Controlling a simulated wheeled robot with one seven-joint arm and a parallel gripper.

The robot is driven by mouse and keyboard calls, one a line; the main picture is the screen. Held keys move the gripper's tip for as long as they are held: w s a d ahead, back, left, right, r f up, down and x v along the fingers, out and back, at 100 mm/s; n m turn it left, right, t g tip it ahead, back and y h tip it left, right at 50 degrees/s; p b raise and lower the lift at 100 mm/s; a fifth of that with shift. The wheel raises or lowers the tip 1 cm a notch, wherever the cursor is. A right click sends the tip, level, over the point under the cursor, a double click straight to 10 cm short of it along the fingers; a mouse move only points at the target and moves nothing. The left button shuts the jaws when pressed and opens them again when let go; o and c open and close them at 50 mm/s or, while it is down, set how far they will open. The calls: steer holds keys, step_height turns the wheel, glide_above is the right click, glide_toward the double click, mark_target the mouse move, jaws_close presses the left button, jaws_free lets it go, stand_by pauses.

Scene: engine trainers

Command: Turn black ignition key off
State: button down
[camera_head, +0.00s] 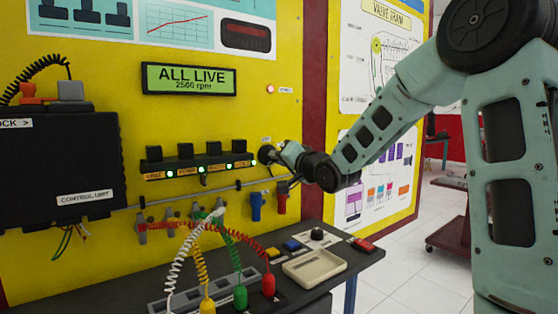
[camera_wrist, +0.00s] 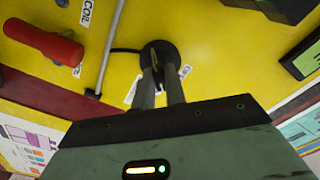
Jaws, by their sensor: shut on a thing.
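The black ignition key shows in the wrist view (camera_wrist: 153,58) as a thin piece between my fingertips, in front of its round black switch (camera_wrist: 164,58) on the yellow panel. In the head view the switch (camera_head: 265,154) is at the right of the coil row, mostly covered by my gripper (camera_head: 277,156). My gripper also shows in the wrist view (camera_wrist: 160,80), with both fingers reaching up to the switch and shut on the key. The fingertips hide much of the key, so its exact turn is hard to read.
The display (camera_head: 189,79) reads ALL LIVE, 2500 rpm. A row of lit green lights (camera_head: 203,167) is left of the switch. A blue plug (camera_head: 256,206) and a red plug (camera_head: 281,197) hang below, above the dark bench (camera_head: 345,268). A metal rail (camera_head: 215,190) runs beneath the switch.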

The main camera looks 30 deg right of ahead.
steer(key=shift+f+n+b, duration=0.1)
steer(key=shift+n+b, duration=2.2)
steer(key=shift+n, duration=2.3)
steer(key=c, duration=1.4)
jaws_free()
steer(key=shift+c, duration=0.2)
steer(key=s+p, duration=0.1)
steer(key=s, duration=1.6)
steer(key=shift+s+d, duration=0.2)
steer(key=shift+d, duration=0.15)
